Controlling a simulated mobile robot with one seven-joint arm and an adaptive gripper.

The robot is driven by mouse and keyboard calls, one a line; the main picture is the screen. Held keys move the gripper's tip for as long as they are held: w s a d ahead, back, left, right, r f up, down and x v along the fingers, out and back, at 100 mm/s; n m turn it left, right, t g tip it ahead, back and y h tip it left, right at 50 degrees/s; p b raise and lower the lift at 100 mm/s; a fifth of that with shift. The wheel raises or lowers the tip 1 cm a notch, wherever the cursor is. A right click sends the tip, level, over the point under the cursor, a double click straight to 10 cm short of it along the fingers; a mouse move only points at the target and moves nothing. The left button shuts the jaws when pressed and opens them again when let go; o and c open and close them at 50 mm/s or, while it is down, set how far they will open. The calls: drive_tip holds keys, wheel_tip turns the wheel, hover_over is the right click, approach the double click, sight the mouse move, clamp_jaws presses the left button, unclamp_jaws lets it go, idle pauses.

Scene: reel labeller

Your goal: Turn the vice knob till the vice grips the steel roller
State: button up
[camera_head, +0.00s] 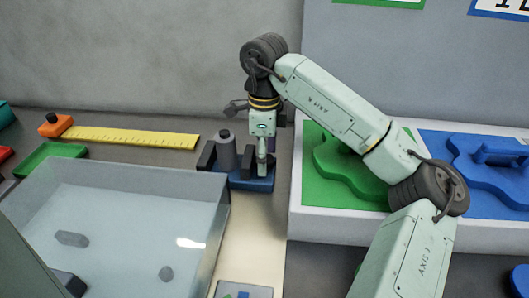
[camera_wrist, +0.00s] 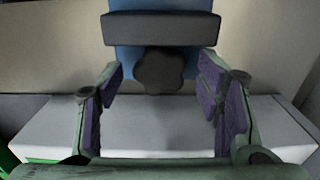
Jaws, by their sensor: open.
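The vice has a blue base (camera_head: 256,184) and dark jaws (camera_head: 207,157); it stands on the bench below my arm. The steel roller (camera_head: 225,152) is a grey upright cylinder with a narrower top, standing between the jaws. The dark lobed vice knob (camera_wrist: 160,72) shows in the wrist view, in front of a dark jaw bar (camera_wrist: 160,28). My gripper (camera_wrist: 161,80) is open, with a purple-padded finger on each side of the knob and a gap on both sides. In the head view my gripper (camera_head: 263,164) points down at the vice's right end. The roller is hidden in the wrist view.
A clear-walled bin (camera_head: 190,180) with dark pieces stands close at the vice's left front. A raised white-edged platform (camera_head: 340,222) with green and blue plates lies close on the right. A yellow ruler (camera_head: 135,137) and a green tray (camera_head: 50,155) lie to the left.

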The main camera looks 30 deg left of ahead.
drive_tip(key=shift+c, duration=0.2)
drive_tip(key=c, duration=1.1)
drive_tip(key=shift+w+f+m+b, duration=0.1)
drive_tip(key=shift+f+m+b, duration=0.05)
drive_tip(key=shift+m+b, duration=0.9)
drive_tip(key=shift+c, duration=0.2)
drive_tip(key=m+b, duration=0.1)
drive_tip(key=m, duration=0.1)
drive_tip(key=shift+m, duration=0.35)
drive_tip(key=shift+r, duration=0.2)
drive_tip(key=o, duration=1.2)
